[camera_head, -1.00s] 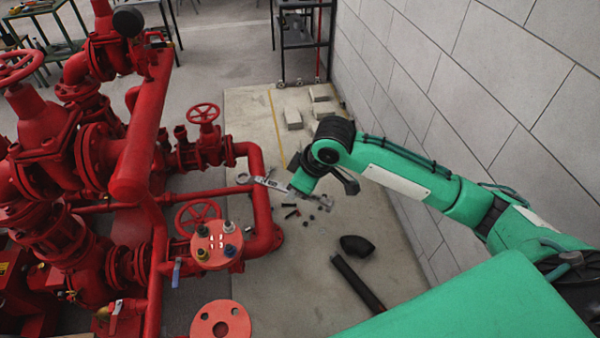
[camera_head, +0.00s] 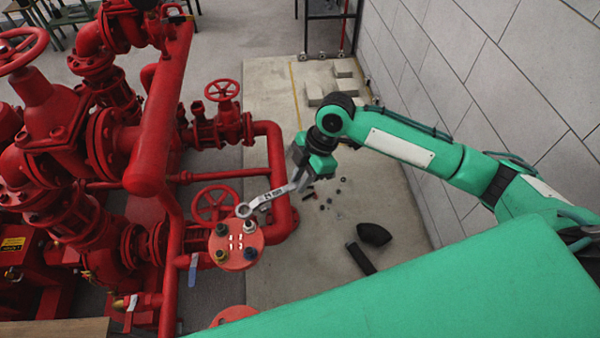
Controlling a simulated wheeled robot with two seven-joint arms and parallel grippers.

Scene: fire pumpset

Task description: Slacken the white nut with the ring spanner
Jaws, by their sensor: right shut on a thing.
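My right gripper (camera_head: 304,176) is shut on the handle end of the ring spanner (camera_head: 272,196), a grey flat tool with dark markings. The spanner points left and slightly down. Its ring end (camera_head: 243,210) is just above the far edge of the red round flange (camera_head: 237,262), in the picture close to the pale nut (camera_head: 249,226), which I take as the white nut. I cannot tell its height over the nut; the ring does not appear to surround it. A yellowish nut (camera_head: 222,229), another yellow nut (camera_head: 221,256) and a blue nut (camera_head: 250,253) also sit on the flange. My left gripper is not in view.
Red pipes and valves (camera_head: 150,130) fill the left side. A red handwheel (camera_head: 215,204) stands just behind the flange. A block wall (camera_head: 500,70) bounds the right.

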